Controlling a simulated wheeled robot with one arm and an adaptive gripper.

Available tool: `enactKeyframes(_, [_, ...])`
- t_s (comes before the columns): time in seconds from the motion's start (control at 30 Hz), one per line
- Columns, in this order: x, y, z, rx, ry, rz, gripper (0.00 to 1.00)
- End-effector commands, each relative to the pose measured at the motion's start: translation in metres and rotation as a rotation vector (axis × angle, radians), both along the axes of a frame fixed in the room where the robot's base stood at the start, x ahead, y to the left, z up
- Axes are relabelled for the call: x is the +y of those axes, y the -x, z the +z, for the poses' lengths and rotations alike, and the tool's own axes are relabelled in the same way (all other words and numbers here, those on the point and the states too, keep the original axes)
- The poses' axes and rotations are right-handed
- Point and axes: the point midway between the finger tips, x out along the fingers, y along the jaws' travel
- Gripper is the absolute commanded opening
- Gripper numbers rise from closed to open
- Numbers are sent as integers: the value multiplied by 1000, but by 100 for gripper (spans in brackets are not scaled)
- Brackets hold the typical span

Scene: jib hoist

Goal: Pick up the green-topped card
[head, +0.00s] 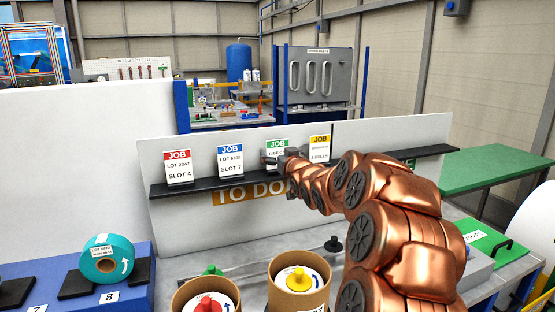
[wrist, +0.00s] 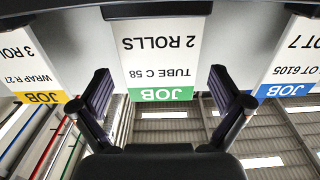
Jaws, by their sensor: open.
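The green-topped card (head: 277,148) stands on the black ledge (head: 190,184) of the white board, between the blue-topped and yellow-topped cards. In the wrist view the green-topped card (wrist: 160,60) appears upside down and reads "TUBE C 58, 2 ROLLS". My gripper (head: 280,160) is at this card in the head view and hides its lower part. In the wrist view my gripper (wrist: 165,100) is open, with one finger on each side of the card. Gaps show between the card and both fingers.
The blue-topped card (head: 230,160) and red-topped card (head: 178,168) stand to the left, the yellow-topped card (head: 320,147) close on the right. Below are cardboard tubes (head: 300,285) and a teal roll (head: 107,259). A green table (head: 490,165) is at right.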

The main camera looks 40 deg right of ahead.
Motion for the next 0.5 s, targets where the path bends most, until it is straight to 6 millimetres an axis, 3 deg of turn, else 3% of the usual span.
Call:
enactKeyframes(0.17, [-4,-15,1,-1,-1,-1,100])
enactKeyframes(0.43, [-5,-17,0,-1,-1,-1,100])
enactKeyframes(0.5, [-5,-17,0,-1,-1,-1,93])
